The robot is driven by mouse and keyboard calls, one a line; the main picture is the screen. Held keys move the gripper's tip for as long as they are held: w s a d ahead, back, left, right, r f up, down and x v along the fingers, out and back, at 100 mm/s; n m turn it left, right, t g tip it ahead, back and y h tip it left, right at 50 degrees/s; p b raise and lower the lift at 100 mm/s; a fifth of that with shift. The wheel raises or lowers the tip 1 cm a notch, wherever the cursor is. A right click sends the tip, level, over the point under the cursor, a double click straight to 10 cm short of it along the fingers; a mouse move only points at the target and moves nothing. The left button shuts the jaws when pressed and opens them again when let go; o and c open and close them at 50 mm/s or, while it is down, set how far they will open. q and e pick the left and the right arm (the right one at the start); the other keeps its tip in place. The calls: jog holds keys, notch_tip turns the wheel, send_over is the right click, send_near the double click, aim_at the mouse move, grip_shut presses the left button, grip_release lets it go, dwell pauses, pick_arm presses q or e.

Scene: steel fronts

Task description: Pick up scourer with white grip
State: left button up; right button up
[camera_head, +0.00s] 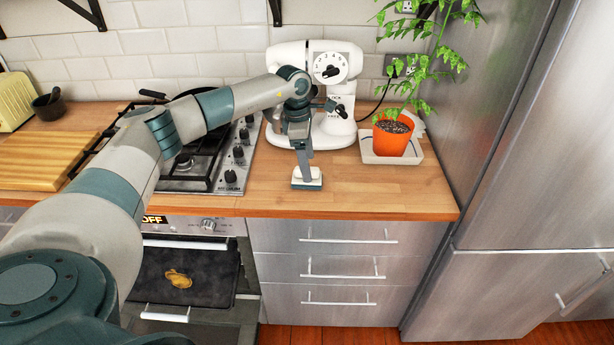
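The scourer (307,184) has a white grip on top and a dark blue-green pad below. It sits on the wooden counter near the front edge, in front of the white mixer. My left arm comes in from the left, and its gripper (304,168) points down with its fingertips at the white grip. The fingers show edge-on as one narrow shape, so their spacing, and whether they press on the grip, cannot be told. My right gripper is not in view.
The white stand mixer (349,72) stands close behind my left gripper. The gas hob (197,166) is to the left, an orange plant pot (392,135) on a white tray (418,154) to the right. A steel fridge (520,150) bounds the right. The counter right of the scourer is clear.

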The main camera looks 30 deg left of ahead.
pick_arm(q)
jog(key=shift+s+a+f+p, duration=0.1)
jog(key=shift+f+p, duration=0.25)
notch_tip(320, 180, down, 3)
jog(key=shift+p, duration=0.7)
jog(key=shift+f, duration=0.4)
jog(key=c, duration=1.1)
jog(key=shift+c, duration=0.2)
jog(key=shift+r, duration=0.15)
